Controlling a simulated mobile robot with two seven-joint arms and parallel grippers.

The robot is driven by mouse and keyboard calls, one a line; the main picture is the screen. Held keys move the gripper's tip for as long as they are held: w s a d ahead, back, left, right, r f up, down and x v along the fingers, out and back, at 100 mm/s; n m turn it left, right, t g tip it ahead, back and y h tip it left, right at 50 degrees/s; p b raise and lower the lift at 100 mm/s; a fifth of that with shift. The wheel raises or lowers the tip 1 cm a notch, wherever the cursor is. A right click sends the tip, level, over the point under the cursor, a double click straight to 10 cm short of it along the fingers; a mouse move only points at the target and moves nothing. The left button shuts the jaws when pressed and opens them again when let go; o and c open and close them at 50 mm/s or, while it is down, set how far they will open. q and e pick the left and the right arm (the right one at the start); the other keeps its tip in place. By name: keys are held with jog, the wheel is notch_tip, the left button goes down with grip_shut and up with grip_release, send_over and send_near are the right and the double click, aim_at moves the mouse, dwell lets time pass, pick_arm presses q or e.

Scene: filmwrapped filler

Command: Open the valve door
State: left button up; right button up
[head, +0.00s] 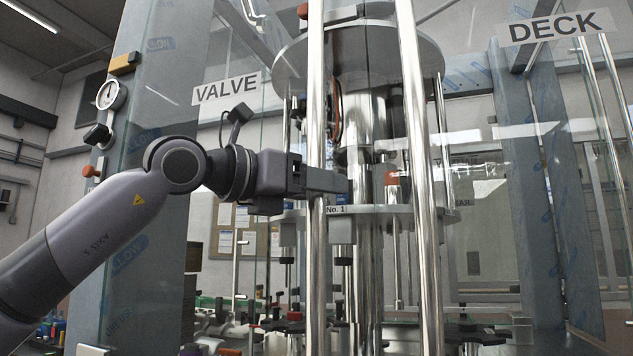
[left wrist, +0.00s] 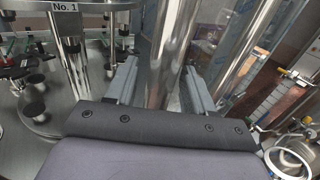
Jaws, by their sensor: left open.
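The valve door (head: 270,150) is a clear glass panel with a white "VALVE" label (head: 226,89). A tall vertical chrome bar (head: 316,80) stands beside the label. My left gripper (head: 335,181) reaches in from the left at the height of this bar. In the left wrist view, the left gripper (left wrist: 160,82) has its two grey fingers apart, with a chrome bar (left wrist: 172,45) between them. I cannot tell whether either finger touches the bar. My right gripper is in neither view.
Behind the glass stands a filler machine with a round upper plate (head: 290,62) and a "No. 1" plate (head: 336,210). More chrome bars (head: 418,130) stand to the right. A "DECK" label (head: 555,27) is at the upper right. A round gauge (head: 107,95) is on the left post.

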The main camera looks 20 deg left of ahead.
pick_arm(q)
grip_shut()
